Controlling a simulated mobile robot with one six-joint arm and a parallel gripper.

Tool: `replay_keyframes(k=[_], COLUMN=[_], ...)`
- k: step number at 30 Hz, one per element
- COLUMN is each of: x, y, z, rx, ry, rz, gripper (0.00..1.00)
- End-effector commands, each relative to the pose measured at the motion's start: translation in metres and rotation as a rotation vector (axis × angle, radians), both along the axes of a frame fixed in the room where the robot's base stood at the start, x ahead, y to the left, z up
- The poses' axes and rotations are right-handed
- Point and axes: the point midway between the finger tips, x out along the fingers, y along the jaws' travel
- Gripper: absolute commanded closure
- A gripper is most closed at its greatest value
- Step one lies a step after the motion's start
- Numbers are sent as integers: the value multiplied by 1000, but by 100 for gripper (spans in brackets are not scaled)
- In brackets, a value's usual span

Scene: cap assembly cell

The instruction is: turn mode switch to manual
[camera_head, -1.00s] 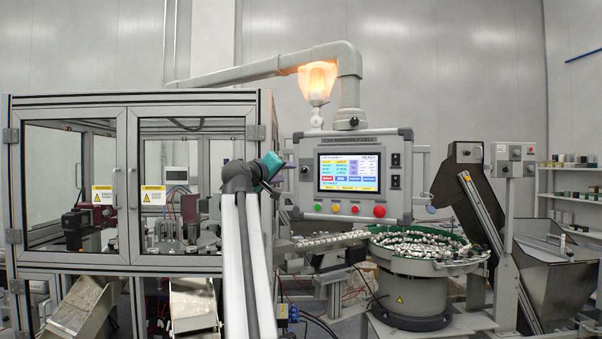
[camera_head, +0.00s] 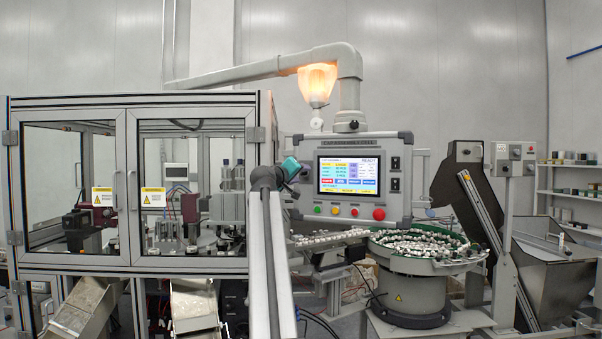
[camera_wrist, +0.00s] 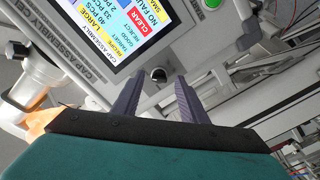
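The control panel (camera_head: 349,145) hangs from a grey arm, with a lit touchscreen (camera_head: 349,174). A round black knob with a silver rim, which looks like the mode switch (camera_wrist: 158,74), sits beside the screen in the wrist view. I cannot read its setting. In the head view, it is at the panel's left side, largely masked by my gripper (camera_head: 301,173). My gripper's two dark fingers (camera_wrist: 160,79) are apart and empty. The knob shows between and just beyond the fingertips; I cannot tell the exact gap.
Coloured buttons (camera_head: 336,210) line the panel's lower edge, with a larger red one (camera_head: 379,214) at the right. Black switches (camera_head: 396,184) sit right of the screen. A feeder bowl (camera_head: 412,285) stands below. The glazed machine enclosure (camera_head: 124,195) is to the left.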

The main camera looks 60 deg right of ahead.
Motion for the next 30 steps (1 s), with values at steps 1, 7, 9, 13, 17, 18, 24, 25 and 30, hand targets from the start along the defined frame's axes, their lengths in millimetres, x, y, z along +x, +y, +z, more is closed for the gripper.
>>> replay_keyframes(k=[1, 7, 9, 13, 17, 18, 24, 25, 30], x=[1, 2, 2, 2, 2, 2, 2, 2, 2], y=[-5, -12, -12, -12, -11, -11, -14, -13, -11], z=[1, 0, 0, 0, 0, 0, 0, -1, 0], rx=[0, -1, -1, -1, -1, 0, 0, 0, -2], ry=[0, 0, -1, -1, -1, -1, 0, 0, 13], rz=[0, 1, 1, 1, 1, 1, 1, 1, 1], gripper=[61, 61, 61, 61, 74, 81, 100, 100, 100])
